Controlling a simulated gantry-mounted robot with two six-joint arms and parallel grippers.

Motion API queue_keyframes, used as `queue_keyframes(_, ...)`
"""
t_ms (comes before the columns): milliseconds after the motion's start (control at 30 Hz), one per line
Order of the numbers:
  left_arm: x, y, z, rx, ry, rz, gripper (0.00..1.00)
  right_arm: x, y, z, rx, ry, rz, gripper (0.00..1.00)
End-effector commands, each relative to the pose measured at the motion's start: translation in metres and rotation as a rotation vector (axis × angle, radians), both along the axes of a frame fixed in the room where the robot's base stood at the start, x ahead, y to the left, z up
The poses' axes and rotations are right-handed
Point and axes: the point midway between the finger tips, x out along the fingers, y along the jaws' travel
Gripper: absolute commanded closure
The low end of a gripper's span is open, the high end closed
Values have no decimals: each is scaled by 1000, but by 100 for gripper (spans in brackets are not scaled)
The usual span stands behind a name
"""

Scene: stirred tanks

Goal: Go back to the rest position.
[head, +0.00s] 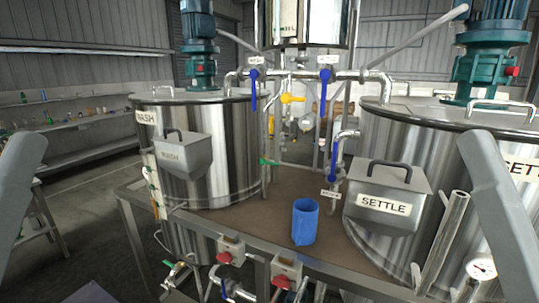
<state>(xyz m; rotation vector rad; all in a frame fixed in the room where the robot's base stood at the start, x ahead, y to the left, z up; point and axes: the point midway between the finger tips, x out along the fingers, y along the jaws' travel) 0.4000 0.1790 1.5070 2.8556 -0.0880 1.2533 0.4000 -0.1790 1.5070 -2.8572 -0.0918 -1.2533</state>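Only grey links of my two arms show, one at the left edge of the head view and one at the right edge. No fingertips of either gripper are in the picture, so neither gripper's opening can be seen. No thing is visibly held. The right link stands in front of the settle tank (390,140) in the picture; the gap between them cannot be judged. The left link is well left of the wash tank (225,150).
A blue cup (305,222) stands on the brown bench top (285,195) between the tanks. A SETTLE box (385,195) and a WASH box (183,155) sit on the tank fronts. Pipes with blue-handled valves (325,85) run between.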

Motion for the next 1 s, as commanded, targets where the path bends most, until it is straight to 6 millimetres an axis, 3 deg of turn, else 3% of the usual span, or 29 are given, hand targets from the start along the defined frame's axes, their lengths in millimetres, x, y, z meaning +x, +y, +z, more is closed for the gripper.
queue_keyframes(33, 0, 0, 45, 0, 1, 0, 50, 0, 0, 45, 1, 1, -1, 8)
queue_keyframes(400, 1, 0, 228, 0, 2, 0, 50, 1, -1, 228, 2, 2, -1, 8)
queue_keyframes(500, 1, 0, 274, 0, 2, 0, 50, 1, -1, 273, 3, 2, -1, 8)
queue_keyframes(600, 1, 0, 306, 0, 2, 0, 50, 2, -1, 305, 3, 2, -1, 8)
queue_keyframes(767, 1, 0, 325, 0, 3, 0, 50, 2, -1, 324, 3, 3, -1, 8)
queue_keyframes(1000, 1, 0, 312, 0, 3, 0, 50, 2, -1, 312, 3, 2, -1, 8)
